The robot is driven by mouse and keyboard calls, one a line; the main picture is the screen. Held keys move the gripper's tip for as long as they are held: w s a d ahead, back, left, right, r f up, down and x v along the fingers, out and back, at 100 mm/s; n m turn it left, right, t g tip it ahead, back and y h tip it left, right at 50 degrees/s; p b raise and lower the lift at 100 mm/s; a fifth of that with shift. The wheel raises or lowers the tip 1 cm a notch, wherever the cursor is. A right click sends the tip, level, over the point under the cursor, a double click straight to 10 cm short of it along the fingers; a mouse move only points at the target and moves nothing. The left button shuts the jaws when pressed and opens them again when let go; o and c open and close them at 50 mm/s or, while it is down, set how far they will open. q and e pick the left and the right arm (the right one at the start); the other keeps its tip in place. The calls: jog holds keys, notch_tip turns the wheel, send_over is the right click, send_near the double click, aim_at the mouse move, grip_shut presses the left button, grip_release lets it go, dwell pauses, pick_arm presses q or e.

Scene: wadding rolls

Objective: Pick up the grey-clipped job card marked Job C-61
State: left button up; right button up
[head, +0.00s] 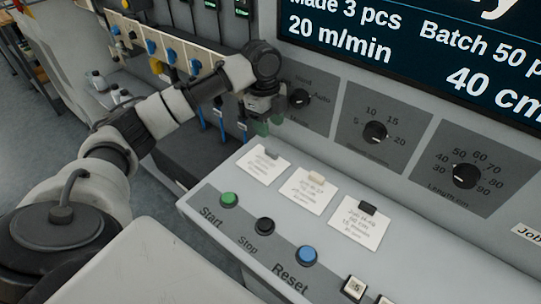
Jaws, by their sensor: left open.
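Three white job cards lie in a row on the light sloping ledge of the machine panel. The left card (261,167) has a grey clip (271,153) at its top edge; its print is too small to read. The middle card (305,195) has a beige clip (316,179), and the right card (356,229) has a black clip (370,208). My left gripper (266,126) is open and empty, above and behind the grey-clipped card, near the dial panel and apart from the card. My right gripper is out of view.
Green Start (229,200), black Stop (265,226) and blue Reset (307,256) buttons sit in front of the cards. Dials (375,132) and a display screen (420,60) rise behind. Blue-handled valves (151,46) stand at the upper left.

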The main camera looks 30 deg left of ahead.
aim_at(271, 151)
pick_arm(q)
jog(key=shift+s+d+f, duration=0.1)
jog(key=shift+s+f, duration=0.15)
jog(key=shift+f, duration=0.3)
jog(key=shift+s+f, duration=0.2)
jog(key=shift+f, duration=0.65)
jog(key=shift+w+d+f, duration=0.1)
jog(key=shift+f, duration=0.25)
notch_tip(271, 151, down, 4)
jog(key=shift+w+d+r+p, duration=0.1)
jog(key=shift+d+r+p, duration=0.1)
jog(key=shift+p, duration=0.35)
jog(key=shift+f, duration=0.55)
grip_shut()
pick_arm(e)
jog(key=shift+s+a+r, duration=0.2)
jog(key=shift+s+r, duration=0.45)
